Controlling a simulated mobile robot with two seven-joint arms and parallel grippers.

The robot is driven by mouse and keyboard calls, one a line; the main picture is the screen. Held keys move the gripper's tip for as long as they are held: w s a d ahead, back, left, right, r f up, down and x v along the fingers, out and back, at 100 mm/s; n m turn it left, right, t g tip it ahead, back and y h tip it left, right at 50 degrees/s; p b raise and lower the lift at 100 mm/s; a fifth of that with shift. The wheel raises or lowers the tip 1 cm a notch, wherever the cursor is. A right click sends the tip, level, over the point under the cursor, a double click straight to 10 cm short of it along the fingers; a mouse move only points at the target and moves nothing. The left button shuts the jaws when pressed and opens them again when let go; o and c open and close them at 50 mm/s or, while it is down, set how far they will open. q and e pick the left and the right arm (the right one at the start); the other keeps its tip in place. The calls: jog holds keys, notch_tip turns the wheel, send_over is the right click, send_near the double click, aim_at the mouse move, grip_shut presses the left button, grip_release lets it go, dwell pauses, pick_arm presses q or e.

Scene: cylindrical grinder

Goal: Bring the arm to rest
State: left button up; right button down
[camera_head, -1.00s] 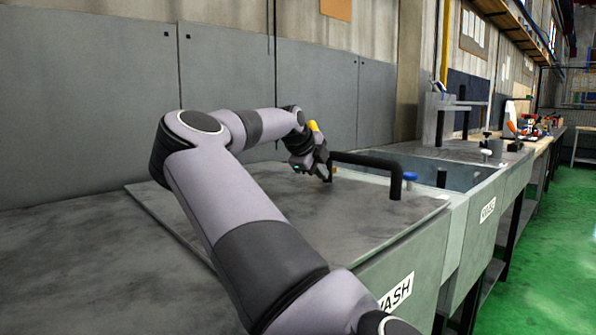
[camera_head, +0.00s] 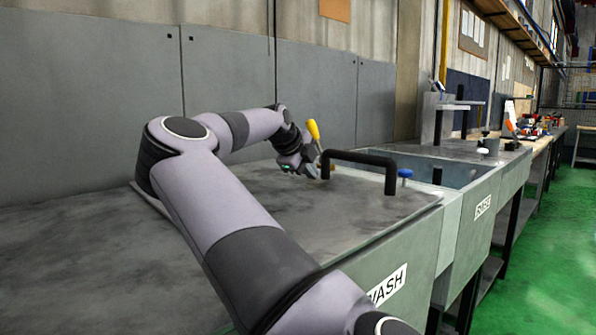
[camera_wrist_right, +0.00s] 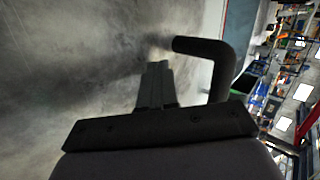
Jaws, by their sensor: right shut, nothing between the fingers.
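My right arm reaches across the closed grey lid of the wash tank (camera_head: 100,250) in the head view. My right gripper (camera_head: 322,172) is at the far end of the arm, low over the lid, just left of the black lid handle (camera_head: 365,158). In the right wrist view the fingers (camera_wrist_right: 157,75) are together with nothing between them. The handle (camera_wrist_right: 212,48) also shows there, to the right of the fingers and apart from them. My left gripper is not in view.
A yellow-handled item (camera_head: 314,130) stands by the gripper, and a blue knob (camera_head: 405,173) is right of the handle. The open rinse tank (camera_head: 450,170) lies beyond. Grey panels (camera_head: 90,100) stand behind the lid. The green floor (camera_head: 550,250) at right is clear.

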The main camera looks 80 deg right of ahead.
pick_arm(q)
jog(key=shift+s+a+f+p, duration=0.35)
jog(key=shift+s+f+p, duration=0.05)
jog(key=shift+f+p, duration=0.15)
pick_arm(e)
jog(key=v, duration=1)
